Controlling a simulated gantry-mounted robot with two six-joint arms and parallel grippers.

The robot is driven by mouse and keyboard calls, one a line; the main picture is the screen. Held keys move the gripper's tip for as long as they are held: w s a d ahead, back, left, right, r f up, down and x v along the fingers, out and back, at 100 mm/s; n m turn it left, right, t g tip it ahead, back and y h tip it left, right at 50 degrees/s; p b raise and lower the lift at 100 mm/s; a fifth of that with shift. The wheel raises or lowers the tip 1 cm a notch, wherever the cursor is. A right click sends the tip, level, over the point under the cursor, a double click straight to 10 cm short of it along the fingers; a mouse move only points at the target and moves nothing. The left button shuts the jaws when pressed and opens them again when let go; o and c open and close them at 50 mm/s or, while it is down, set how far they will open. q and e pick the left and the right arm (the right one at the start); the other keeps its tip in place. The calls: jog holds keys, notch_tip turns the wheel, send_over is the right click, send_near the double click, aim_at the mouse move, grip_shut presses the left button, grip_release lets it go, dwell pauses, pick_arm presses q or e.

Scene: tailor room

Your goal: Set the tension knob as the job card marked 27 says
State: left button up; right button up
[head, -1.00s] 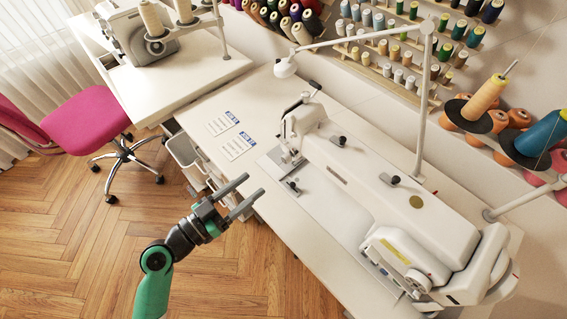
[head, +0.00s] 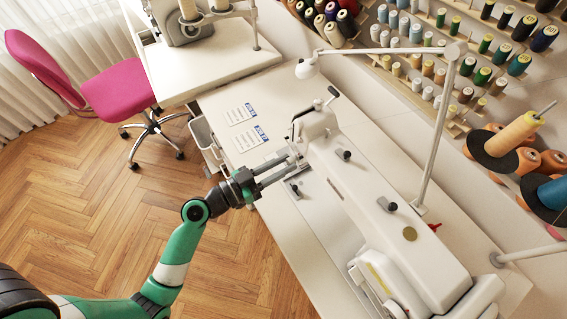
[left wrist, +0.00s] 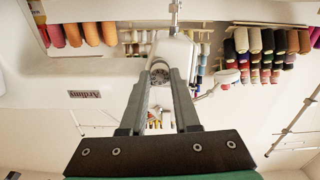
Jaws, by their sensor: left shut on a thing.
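The white sewing machine (head: 380,205) stands on the long white table. My left gripper (head: 292,163) reaches its needle end from the front-left. In the left wrist view, a small round grey tension knob (left wrist: 160,74) on the machine's head sits between the fingertips, and the left gripper (left wrist: 160,84) is shut on it. The knob's markings are too small to read. Two white job cards with blue corners lie flat on the table, a far card (head: 240,113) and a near card (head: 246,138). Their numbers cannot be read. My right gripper is not in view.
A lamp on a thin arm (head: 440,130) reaches over the machine. Thread racks (head: 430,75) line the wall behind. A second machine table (head: 215,65) and a pink chair (head: 115,92) stand at the far left. The floor in front is clear.

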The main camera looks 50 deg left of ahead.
pick_arm(q)
grip_shut()
jog(key=shift+n, duration=0.4)
jog(key=n+p, duration=0.1)
jog(key=n, duration=0.3)
jog(key=n+p, duration=0.1)
jog(key=n, duration=0.4)
jog(key=shift+a+n+p, duration=0.1)
jog(key=shift+n+p, duration=0.2)
jog(key=shift+n, duration=0.1)
jog(key=n+p, duration=0.2)
jog(key=n, duration=0.4)
jog(key=shift+n, duration=0.3)
jog(key=n+p, duration=0.2)
jog(key=n, duration=0.2)
jog(key=shift+f+n+p, duration=0.1)
jog(key=shift+n+p, duration=0.2)
jog(key=shift+n, duration=0.6)
